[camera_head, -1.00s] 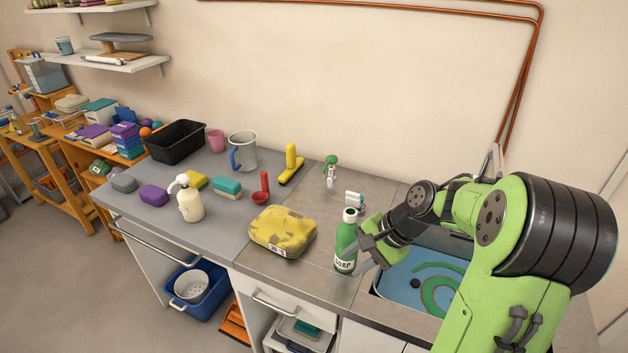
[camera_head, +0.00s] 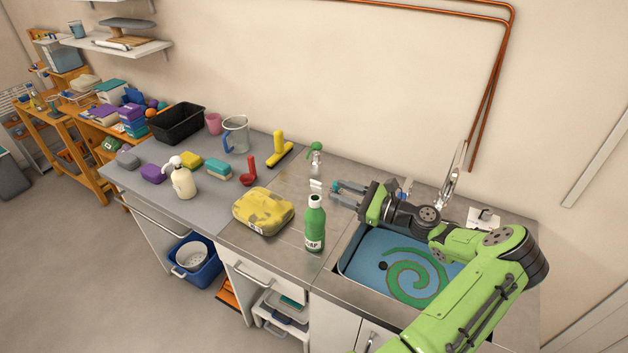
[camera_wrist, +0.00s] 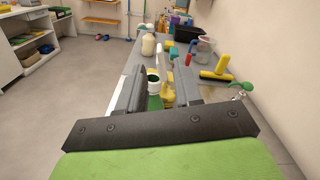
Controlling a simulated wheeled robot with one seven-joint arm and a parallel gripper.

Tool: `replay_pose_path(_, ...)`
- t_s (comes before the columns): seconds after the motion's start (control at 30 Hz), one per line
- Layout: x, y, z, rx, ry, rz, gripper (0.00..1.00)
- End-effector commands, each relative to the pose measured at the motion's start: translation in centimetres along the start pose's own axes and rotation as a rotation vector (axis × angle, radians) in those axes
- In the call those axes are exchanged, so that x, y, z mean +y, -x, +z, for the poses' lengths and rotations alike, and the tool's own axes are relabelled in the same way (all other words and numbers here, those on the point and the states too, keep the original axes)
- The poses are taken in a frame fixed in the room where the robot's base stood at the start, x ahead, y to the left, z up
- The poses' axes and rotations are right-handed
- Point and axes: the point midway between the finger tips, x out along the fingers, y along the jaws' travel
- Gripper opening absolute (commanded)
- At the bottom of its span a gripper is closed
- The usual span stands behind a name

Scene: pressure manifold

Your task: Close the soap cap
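The green soap bottle (camera_head: 315,228) stands upright on the counter, left of the sink, with a white neck. Its round top shows a dark opening in the wrist view (camera_wrist: 153,77). A small white piece (camera_head: 316,185) shows just above the bottle's top in the head view; I cannot tell whether it is the cap or is attached. My gripper (camera_head: 337,196) is open and empty, behind and to the right of the bottle top, fingers pointing left. In the wrist view the bottle appears between the fingers (camera_wrist: 160,92), apparently beyond them.
A yellow sponge (camera_head: 263,211) lies left of the bottle. The blue sink (camera_head: 362,250) is to the right. A white pump bottle (camera_head: 183,182) is farther left.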

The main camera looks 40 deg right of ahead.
Motion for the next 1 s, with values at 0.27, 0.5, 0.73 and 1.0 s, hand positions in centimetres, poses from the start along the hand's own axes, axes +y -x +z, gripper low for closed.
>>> replay_pose_path(0.27,0.1,-6.5,0.2,-0.001,0.0,0.003,0.34)
replay_pose_path(0.5,0.0,-8.3,0.1,0.001,0.001,0.001,0.34)
replay_pose_path(0.73,0.0,-8.3,0.0,0.001,0.001,0.001,0.26)
replay_pose_path(1.0,0.0,-8.2,0.0,0.001,0.001,0.002,0.0)
